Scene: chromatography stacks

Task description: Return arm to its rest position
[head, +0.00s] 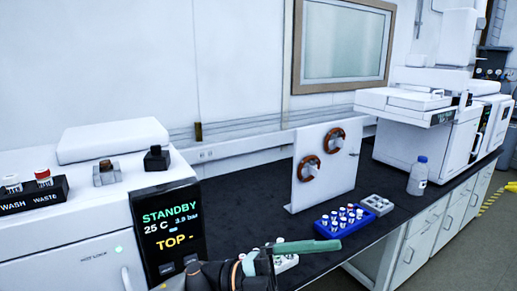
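An arm of mine, which appears to be the left, comes in at the bottom edge, left of centre. Its dark wrist and green-tipped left gripper (305,247) reach to the right, over the front part of the dark bench (240,205). The long green finger passes in front of a white vial holder (286,263), which is partly hidden. I cannot make out the gap between the fingers, and I see nothing clearly held. My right gripper is not in view.
A blue rack (341,231) of capped vials and a grey rack (377,205) stand right of the gripper. A white panel with brown coils (327,190) stands behind. A bottle (418,176) is farther right. A white instrument with a STANDBY screen (172,229) is at left.

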